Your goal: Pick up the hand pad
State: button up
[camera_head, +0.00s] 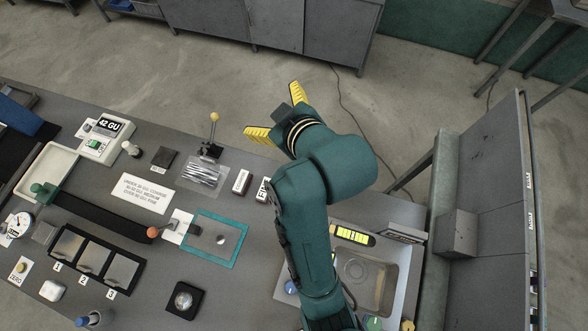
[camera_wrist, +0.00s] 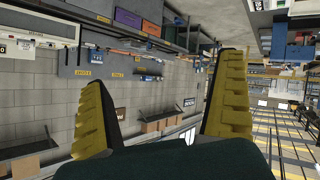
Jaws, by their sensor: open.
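My gripper (camera_head: 277,113) is open and empty, with its two yellow fingers spread apart, held up beyond the far edge of the workbench in the head view. The wrist view shows both fingers of my gripper (camera_wrist: 163,72) with nothing between them; it looks out across the room, not at the bench. I cannot tell for sure which thing is the hand pad. A small dark square piece (camera_head: 164,157) lies flat on the bench, left of the lever with a yellow knob (camera_head: 214,118). A black strip with yellow panels (camera_head: 352,235) lies at the sink's back edge.
The sink (camera_head: 364,278) is right of my arm. A tall grey cabinet (camera_head: 497,190) stands at the right. Open floor lies behind the bench.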

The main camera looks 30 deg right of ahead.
jog(key=s+d+f+n+g+y+b, duration=0.25)
jog(key=s+f+g, duration=0.2)
jog(key=f, duration=0.95)
jog(key=s+d+f+n+g+y+b, duration=0.15)
jog(key=s+f+g+b, duration=0.3)
jog(key=f, duration=0.85)
jog(key=shift+t+h, duration=0.4)
jog(key=x, duration=1.1)
jog(key=s+x, duration=0.1)
jog(key=x, duration=0.4)
jog(key=shift+a+f+b, duration=0.25)
jog(key=shift+a+b, duration=0.05)
jog(key=shift+b, duration=0.05)
jog(key=c, duration=0.9)
